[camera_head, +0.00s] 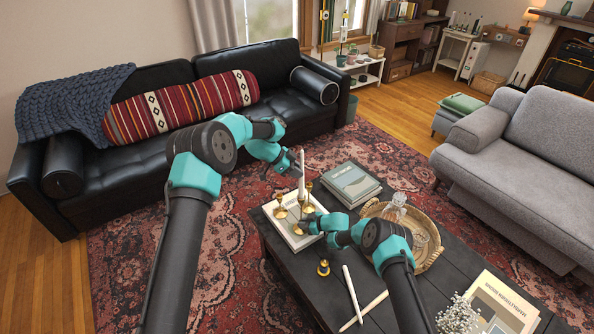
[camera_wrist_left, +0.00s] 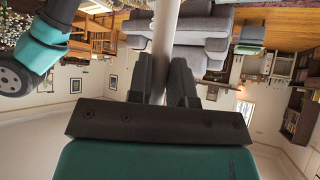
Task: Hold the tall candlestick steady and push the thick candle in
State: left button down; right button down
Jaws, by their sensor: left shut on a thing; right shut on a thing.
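My left gripper (camera_head: 298,167) is shut on a white candle (camera_head: 301,188), which stands nearly upright over the brass candlesticks. In the left wrist view the candle (camera_wrist_left: 165,35) is a pale shaft between the two dark fingers (camera_wrist_left: 167,85). My right gripper (camera_head: 306,223) is lower, shut on a brass candlestick (camera_head: 298,230) that stands on a white-framed tray (camera_head: 294,243). The candle's lower end is at the candlestick's top; I cannot tell how deep it sits. Other brass candlesticks stand close by, one to the left (camera_head: 281,210) and one to the right (camera_head: 309,188).
The dark coffee table (camera_head: 283,272) also holds a small brass holder (camera_head: 323,268), two loose white candles (camera_head: 353,294) (camera_head: 366,310), stacked books (camera_head: 352,184), a wicker tray (camera_head: 436,243) with a glass decanter (camera_head: 396,207), and white flowers (camera_head: 458,316).

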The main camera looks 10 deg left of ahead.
pick_arm(q)
jog(key=shift+f, duration=0.3)
pick_arm(e)
jog(key=shift+s+f, duration=0.1)
jog(key=shift+f, duration=0.05)
pick_arm(q)
jog(key=c, duration=1)
grip_release()
jog(key=shift+o, duration=0.2)
jog(key=shift+a, duration=0.1)
jog(key=v, duration=1.1)
jog(key=shift+a+r, duration=0.25)
jog(key=shift+r, duration=0.1)
pick_arm(e)
jog(key=c, duration=1.1)
grip_release()
jog(key=shift+d, duration=0.1)
